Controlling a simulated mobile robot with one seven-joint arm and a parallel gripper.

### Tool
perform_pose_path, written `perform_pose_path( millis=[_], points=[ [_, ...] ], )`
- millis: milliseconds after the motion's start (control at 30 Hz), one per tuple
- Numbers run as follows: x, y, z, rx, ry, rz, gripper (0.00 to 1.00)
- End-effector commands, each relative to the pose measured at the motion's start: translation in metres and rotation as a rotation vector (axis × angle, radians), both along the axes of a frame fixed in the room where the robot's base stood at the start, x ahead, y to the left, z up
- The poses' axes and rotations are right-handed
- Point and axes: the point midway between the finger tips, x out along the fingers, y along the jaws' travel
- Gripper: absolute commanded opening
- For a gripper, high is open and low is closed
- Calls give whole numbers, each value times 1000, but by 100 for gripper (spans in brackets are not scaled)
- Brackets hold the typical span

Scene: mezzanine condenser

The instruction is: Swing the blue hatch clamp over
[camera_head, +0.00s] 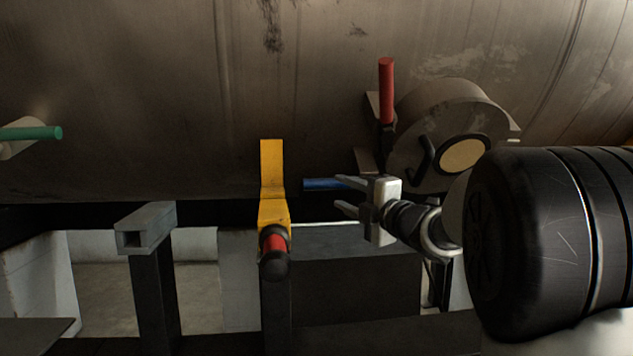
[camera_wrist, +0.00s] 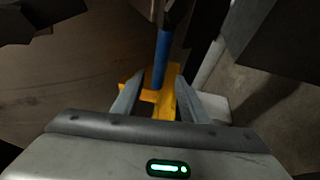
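The blue clamp handle (camera_head: 322,184) juts out level to the left from below the round hatch (camera_head: 412,160) in the head view. My gripper (camera_head: 341,194) is open and reaches in from the right, its upper finger overlapping the handle's right part. In the wrist view the blue handle (camera_wrist: 162,58) runs down from the top, and its lower end lies between the two spread fingers of my gripper (camera_wrist: 160,80). I cannot tell whether a finger touches it. The handle's root is hidden by my gripper in the head view.
A green handle (camera_head: 35,132) is far left.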

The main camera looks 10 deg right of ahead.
Motion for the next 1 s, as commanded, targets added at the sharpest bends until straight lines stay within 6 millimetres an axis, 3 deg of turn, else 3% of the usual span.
perform_pose_path(
  millis=[200, 400, 833, 1000],
  points=[
    [44, 18, 6, 1, 2, 1, 39],
    [69, 29, 8, 1, 1, 0, 39],
    [78, 33, 9, 2, 0, -1, 39],
    [78, 33, 8, 2, 1, -1, 12]
  ],
)
